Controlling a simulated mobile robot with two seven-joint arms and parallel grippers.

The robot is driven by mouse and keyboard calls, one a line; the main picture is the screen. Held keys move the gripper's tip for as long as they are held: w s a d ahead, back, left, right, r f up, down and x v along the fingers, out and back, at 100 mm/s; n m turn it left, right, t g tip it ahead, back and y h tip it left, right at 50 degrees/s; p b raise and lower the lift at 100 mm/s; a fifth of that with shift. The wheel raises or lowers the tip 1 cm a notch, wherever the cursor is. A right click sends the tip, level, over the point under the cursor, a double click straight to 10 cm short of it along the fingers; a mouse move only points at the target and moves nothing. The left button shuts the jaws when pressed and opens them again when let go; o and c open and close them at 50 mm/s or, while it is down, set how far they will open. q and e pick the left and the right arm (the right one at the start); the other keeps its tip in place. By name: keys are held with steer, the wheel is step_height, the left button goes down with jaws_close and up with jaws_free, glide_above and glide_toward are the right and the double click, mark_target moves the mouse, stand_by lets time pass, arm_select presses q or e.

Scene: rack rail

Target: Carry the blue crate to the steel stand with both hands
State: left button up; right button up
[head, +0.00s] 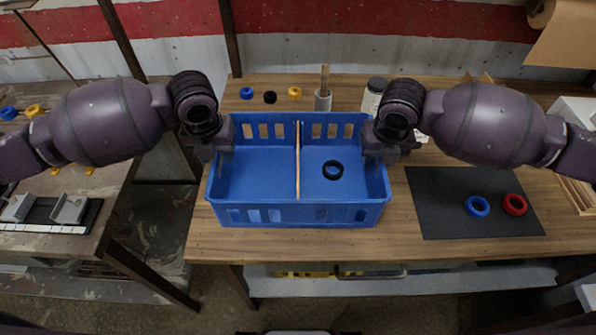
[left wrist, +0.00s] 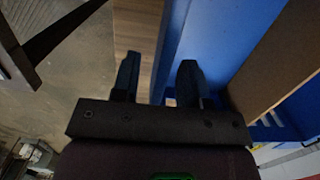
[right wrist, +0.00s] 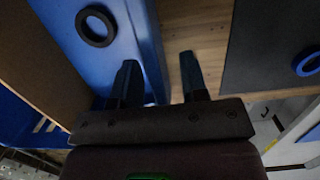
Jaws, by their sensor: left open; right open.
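The blue crate (head: 300,214) sits upright on the wooden table, with a thin divider (head: 298,160) across its middle. A black ring (head: 333,170) lies in its right compartment and shows in the right wrist view (right wrist: 95,27). My left gripper (head: 222,150) is open at the crate's left wall; its fingers (left wrist: 157,75) appear on either side of that wall. My right gripper (head: 375,155) is open at the right wall, its fingers (right wrist: 160,75) likewise on either side. I cannot tell whether the fingers touch the walls. I cannot identify the steel stand for certain.
The wooden table (head: 420,252) also bears a dark mat (head: 440,200) with a blue ring (head: 477,206) and a red ring (head: 514,204). Behind the crate are small rings, a cup (head: 323,101) and a bottle (head: 373,95). A worn bench (head: 85,215) stands at left, across a gap.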

arm_select(q)
steer(key=shift+c, duration=0.3)
arm_select(e)
steer(key=shift+c, duration=0.3)
arm_select(q)
jaws_close()
arm_select(e)
jaws_close()
arm_select(q)
steer(key=shift+r, duration=0.2)
arm_select(e)
steer(key=shift+r, duration=0.2)
